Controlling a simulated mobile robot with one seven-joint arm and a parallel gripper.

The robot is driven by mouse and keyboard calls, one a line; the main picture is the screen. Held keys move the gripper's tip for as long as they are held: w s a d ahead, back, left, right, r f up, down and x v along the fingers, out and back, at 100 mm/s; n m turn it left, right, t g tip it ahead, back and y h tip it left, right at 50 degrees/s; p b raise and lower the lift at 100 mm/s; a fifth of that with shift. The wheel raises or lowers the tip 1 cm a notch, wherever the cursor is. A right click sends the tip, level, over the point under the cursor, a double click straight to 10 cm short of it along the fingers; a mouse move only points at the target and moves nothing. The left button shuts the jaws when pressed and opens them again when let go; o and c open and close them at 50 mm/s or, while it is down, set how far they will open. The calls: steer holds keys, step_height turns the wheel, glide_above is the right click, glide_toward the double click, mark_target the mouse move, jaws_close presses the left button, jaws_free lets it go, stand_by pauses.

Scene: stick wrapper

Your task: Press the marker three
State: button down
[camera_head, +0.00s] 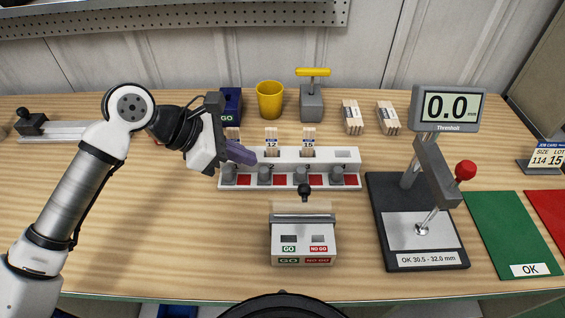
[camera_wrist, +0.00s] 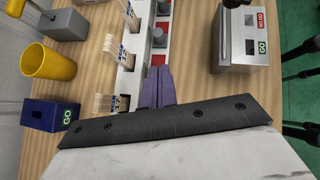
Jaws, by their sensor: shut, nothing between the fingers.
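A white rack (camera_head: 290,157) stands mid-table with a row of grey knobs and red squares along its front; it also shows in the wrist view (camera_wrist: 128,82). I see no label reading "marker three"; the third knob from the left (camera_head: 302,174) sits before the stick bundle tagged 15 (camera_head: 308,141). My gripper (camera_head: 245,155) is shut and empty, its purple fingers over the rack's left end. They also show in the wrist view (camera_wrist: 158,80). They hide part of the rack's left slot. Contact with the rack cannot be told.
A go/no-go box (camera_head: 303,242) stands in front of the rack. A gauge with a lever (camera_head: 425,205) and a green mat (camera_head: 513,235) are to the right. A yellow cup (camera_head: 270,99), a blue box (camera_head: 231,104) and a grey block with a yellow handle (camera_head: 312,102) stand behind.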

steer(key=shift+d, duration=0.1)
steer(key=p, duration=0.4)
glide_toward(296, 177)
steer(key=x, duration=0.4)
steer(key=shift+d, duration=0.25)
steer(key=shift+w+d+f, duration=0.2)
steer(key=shift+d+f, duration=0.2)
steer(key=shift+f, duration=0.1)
steer(key=shift+f+b, duration=0.1)
steer(key=shift+b, duration=0.25)
